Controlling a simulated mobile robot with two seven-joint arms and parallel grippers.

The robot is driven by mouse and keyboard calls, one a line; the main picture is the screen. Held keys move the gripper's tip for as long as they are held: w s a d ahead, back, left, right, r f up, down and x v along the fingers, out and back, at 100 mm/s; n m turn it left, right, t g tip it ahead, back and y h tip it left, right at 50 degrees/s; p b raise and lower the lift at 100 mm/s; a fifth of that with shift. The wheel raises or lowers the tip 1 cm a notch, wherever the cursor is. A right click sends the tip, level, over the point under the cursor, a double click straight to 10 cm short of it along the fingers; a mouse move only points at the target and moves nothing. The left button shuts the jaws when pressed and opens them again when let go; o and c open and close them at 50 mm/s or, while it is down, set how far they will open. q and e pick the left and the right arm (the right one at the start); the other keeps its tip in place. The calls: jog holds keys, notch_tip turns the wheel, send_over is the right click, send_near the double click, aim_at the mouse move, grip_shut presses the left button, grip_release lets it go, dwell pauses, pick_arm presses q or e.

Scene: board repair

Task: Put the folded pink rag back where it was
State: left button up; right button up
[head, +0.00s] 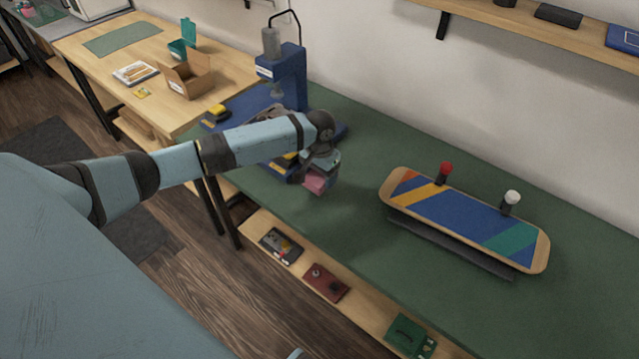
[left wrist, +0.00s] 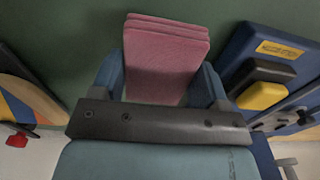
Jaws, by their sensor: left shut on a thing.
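The folded pink rag (head: 315,184) is held in my left gripper (head: 320,172), above the green-topped bench in the head view. In the left wrist view the rag (left wrist: 165,50) shows as a stack of pink layers between the two blue fingers of my left gripper (left wrist: 162,82), which are shut on it. A dark shadow lies on the bench top just beyond the rag, so it appears raised off the surface. My right gripper is not seen.
A blue press (head: 283,75) stands behind my left gripper. Bare green bench top (head: 350,150) lies between. A low shelf (head: 350,308) holds several items.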

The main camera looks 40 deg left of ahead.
aim_at(320, 183)
pick_arm(q)
notch_tip(320, 183, down, 4)
jog(key=shift+r, duration=0.15)
jog(key=o, duration=0.8)
jog(key=shift+o, duration=0.2)
notch_tip(320, 183, up, 12)
jog(key=shift+r+p, duration=0.1)
jog(key=shift+p, duration=0.3)
